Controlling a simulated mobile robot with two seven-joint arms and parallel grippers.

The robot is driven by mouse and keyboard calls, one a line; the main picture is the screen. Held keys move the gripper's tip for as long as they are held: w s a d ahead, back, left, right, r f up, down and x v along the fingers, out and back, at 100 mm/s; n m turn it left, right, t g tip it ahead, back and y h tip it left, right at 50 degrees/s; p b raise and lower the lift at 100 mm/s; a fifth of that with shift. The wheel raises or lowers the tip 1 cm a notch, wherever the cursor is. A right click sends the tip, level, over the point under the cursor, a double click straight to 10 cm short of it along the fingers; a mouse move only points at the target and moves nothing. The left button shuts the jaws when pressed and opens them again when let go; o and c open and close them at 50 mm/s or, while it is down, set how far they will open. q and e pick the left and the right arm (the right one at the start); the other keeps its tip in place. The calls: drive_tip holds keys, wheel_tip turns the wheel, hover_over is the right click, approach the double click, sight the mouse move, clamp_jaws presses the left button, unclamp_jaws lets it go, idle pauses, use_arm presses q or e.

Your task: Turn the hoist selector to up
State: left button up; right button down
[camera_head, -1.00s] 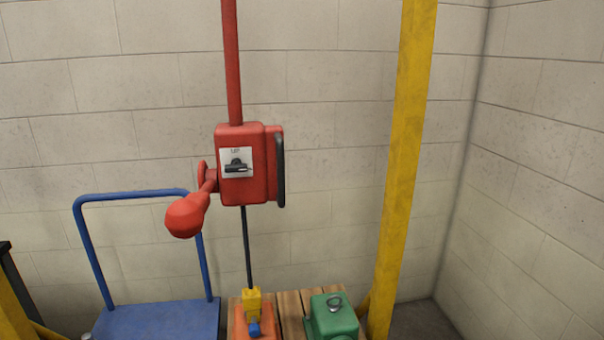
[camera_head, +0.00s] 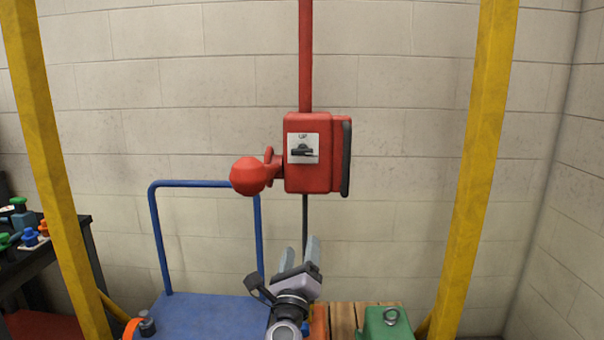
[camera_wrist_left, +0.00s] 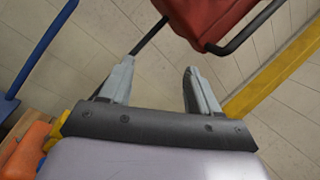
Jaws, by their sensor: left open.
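The red hoist box (camera_head: 308,180) hangs from a red pole in the middle of the head view. The hoist selector (camera_head: 302,151) is a black knob on a white plate on the box's front, and its handle lies about level. My left gripper (camera_head: 304,246) is below the box, fingers pointing up, open and empty, apart from the selector. In the left wrist view the open fingers (camera_wrist_left: 157,82) show below the underside of the red box (camera_wrist_left: 205,18); the selector is not visible there. My right gripper is not in view.
A red ball-ended arm (camera_head: 248,176) sticks out left of the box. Yellow posts (camera_head: 478,170) stand on both sides. Below are a blue cart (camera_head: 205,312), a wooden pallet (camera_head: 342,318) and a green motor (camera_head: 386,324). A dark table (camera_head: 62,245) with small parts stands at far left.

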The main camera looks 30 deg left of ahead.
sight(302, 151)
use_arm(q)
drive_tip(key=w+a+r+m+t+y, duration=0.1)
drive_tip(key=r+m, duration=0.1)
drive_tip(key=r, duration=0.4)
drive_tip(key=w+a+r+m+t+y, duration=0.1)
drive_tip(key=w+r+m+y, duration=0.1)
drive_tip(key=r, duration=0.4)
drive_tip(key=w+a+r+m+t+y+b, duration=0.1)
drive_tip(key=w+r+m, duration=0.1)
drive_tip(key=r, duration=0.4)
drive_tip(key=shift+t, duration=0.3)
drive_tip(key=shift+w+a+r, duration=0.3)
drive_tip(key=shift+w+r, duration=0.15)
drive_tip(key=c, duration=0.8)
drive_tip(key=shift+o, duration=0.2)
drive_tip(key=shift+y, duration=0.4)
